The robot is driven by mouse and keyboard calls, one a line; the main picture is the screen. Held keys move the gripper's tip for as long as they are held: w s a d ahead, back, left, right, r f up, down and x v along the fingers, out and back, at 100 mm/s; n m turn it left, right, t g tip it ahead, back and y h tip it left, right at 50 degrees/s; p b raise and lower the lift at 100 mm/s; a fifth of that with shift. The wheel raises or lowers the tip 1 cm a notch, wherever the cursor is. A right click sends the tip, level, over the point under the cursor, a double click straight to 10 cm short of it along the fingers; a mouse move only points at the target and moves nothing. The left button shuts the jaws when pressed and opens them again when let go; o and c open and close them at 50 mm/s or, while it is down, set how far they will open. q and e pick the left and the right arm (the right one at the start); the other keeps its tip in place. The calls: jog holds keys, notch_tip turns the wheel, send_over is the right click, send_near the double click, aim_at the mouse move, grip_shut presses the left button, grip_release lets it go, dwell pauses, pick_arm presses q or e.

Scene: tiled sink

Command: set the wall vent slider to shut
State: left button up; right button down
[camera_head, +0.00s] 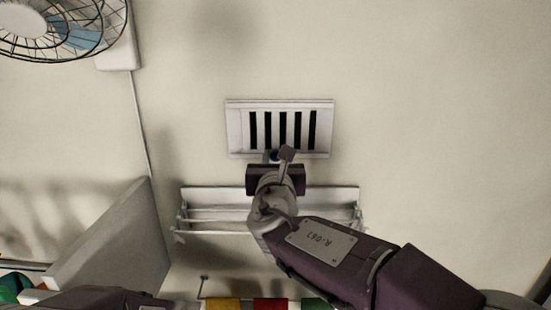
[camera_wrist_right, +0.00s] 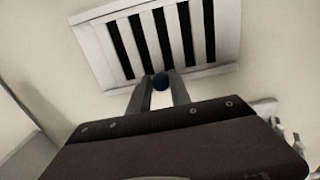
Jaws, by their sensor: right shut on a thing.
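The wall vent (camera_head: 276,128) is a white frame with upright slats on the wall, and it also shows in the right wrist view (camera_wrist_right: 170,42). Dark gaps show between its slats. A small round dark blue knob (camera_wrist_right: 160,82) sits at the vent's lower edge. My right gripper (camera_head: 276,155) is just below the vent's lower edge, shut on the knob, with a finger on each side of it. In the head view the gripper mostly hides the knob. My left gripper is not in view.
A white wall rack (camera_head: 330,194) with rails is below the vent, behind my right arm. A caged fan (camera_head: 60,25) is at the upper left, with a cord down the wall. A pale panel (camera_head: 110,245) stands at the left. The wall right of the vent is clear.

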jog(key=shift+f, duration=0.1)
jog(key=shift+d+b, duration=0.75)
jog(key=shift+d, duration=0.25)
jog(key=c, duration=1.5)
grip_release()
jog(key=shift+c, duration=0.2)
jog(key=o, duration=0.4)
jog(key=shift+w, duration=0.25)
jog(key=shift+c, duration=0.2)
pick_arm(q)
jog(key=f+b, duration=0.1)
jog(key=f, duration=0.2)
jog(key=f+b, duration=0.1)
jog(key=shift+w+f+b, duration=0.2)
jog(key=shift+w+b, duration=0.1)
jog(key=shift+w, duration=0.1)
pick_arm(e)
jog(key=s, duration=0.7)
jog(key=shift+s+d+f, duration=0.25)
jog(key=shift+s+d, duration=0.05)
jog(key=shift+s, duration=0.1)
